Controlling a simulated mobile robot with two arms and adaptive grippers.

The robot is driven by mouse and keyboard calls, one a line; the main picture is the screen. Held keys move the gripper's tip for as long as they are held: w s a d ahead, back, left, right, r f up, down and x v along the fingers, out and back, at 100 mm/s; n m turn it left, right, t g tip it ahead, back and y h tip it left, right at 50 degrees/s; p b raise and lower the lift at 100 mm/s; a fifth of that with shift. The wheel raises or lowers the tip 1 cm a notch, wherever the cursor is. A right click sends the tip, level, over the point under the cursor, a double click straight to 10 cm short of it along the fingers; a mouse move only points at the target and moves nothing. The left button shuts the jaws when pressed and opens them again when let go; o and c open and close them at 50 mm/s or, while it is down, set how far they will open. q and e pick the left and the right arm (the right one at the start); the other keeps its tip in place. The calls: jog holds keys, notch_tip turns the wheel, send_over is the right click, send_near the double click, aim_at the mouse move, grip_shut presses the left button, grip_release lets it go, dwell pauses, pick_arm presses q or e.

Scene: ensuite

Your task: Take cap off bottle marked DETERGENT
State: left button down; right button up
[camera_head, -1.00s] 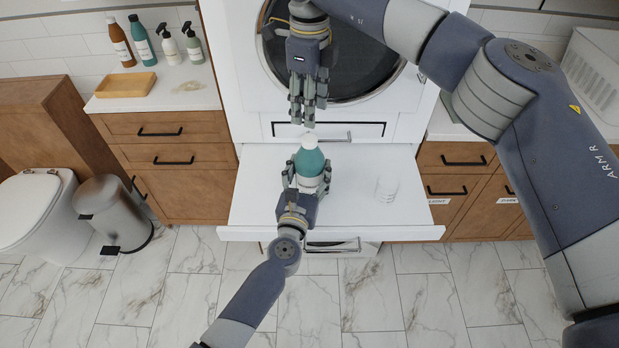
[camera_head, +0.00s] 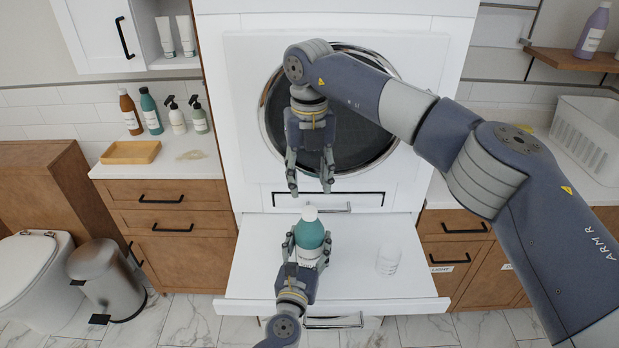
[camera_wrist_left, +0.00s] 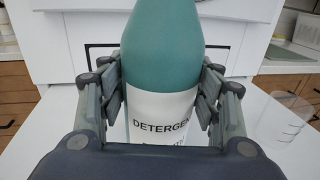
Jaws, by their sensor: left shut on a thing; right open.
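The teal bottle (camera_head: 309,236) stands upright over the white pull-out shelf (camera_head: 390,291), with a white cap (camera_head: 309,213) on its top. In the left wrist view its white label (camera_wrist_left: 160,118) reads "DETERGEN", the rest cut off by a finger. My left gripper (camera_head: 306,250) is shut around the bottle's body from the front. My right gripper (camera_head: 311,188) is open and empty, pointing down above the cap with a small gap. The bottle's cap is out of the left wrist view.
A clear measuring cup (camera_head: 388,259) stands on the shelf to the right of the bottle; it also shows in the left wrist view (camera_wrist_left: 283,120). The front-loading machine's round door (camera_head: 345,125) is behind my right gripper. Several other bottles stand on the left counter.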

aim_at(309, 210)
jog(key=m, duration=0.4)
jog(key=shift+m, duration=0.4)
jog(key=m, duration=0.4)
jog(key=shift+m, duration=0.3)
jog(key=m, duration=0.4)
jog(key=shift+m, duration=0.3)
jog(key=m, duration=0.6)
jog(key=shift+f, duration=4)
jog(key=shift+c, duration=0.3)
